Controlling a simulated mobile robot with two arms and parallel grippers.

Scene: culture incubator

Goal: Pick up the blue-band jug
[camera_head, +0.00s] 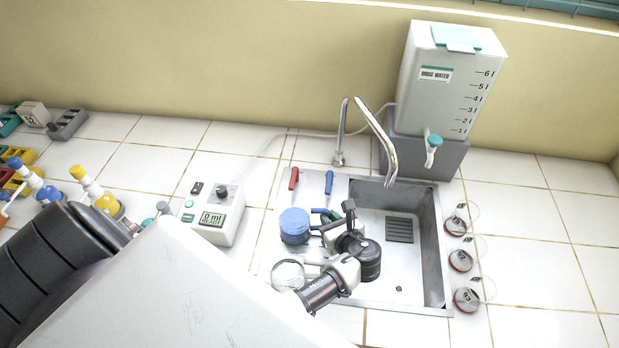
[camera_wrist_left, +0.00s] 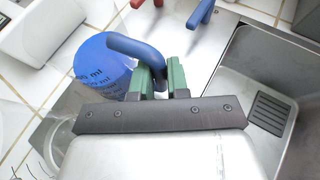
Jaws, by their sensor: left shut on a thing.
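The blue-band jug (camera_head: 294,224) stands at the left side of the sink, on the steel drainboard. Its round blue body with "ml" marks shows in the left wrist view (camera_wrist_left: 92,62), with a curved blue handle on its right. My left gripper (camera_head: 329,216) is right of the jug. In the left wrist view, its green fingers (camera_wrist_left: 161,80) are shut on the end of the blue handle. My right gripper is not in view.
A steel sink (camera_head: 425,250) lies to the right, with a curved tap (camera_head: 376,135) behind. A white dosing box (camera_head: 216,212) is at left. A clear round dish (camera_head: 288,274) is in front.

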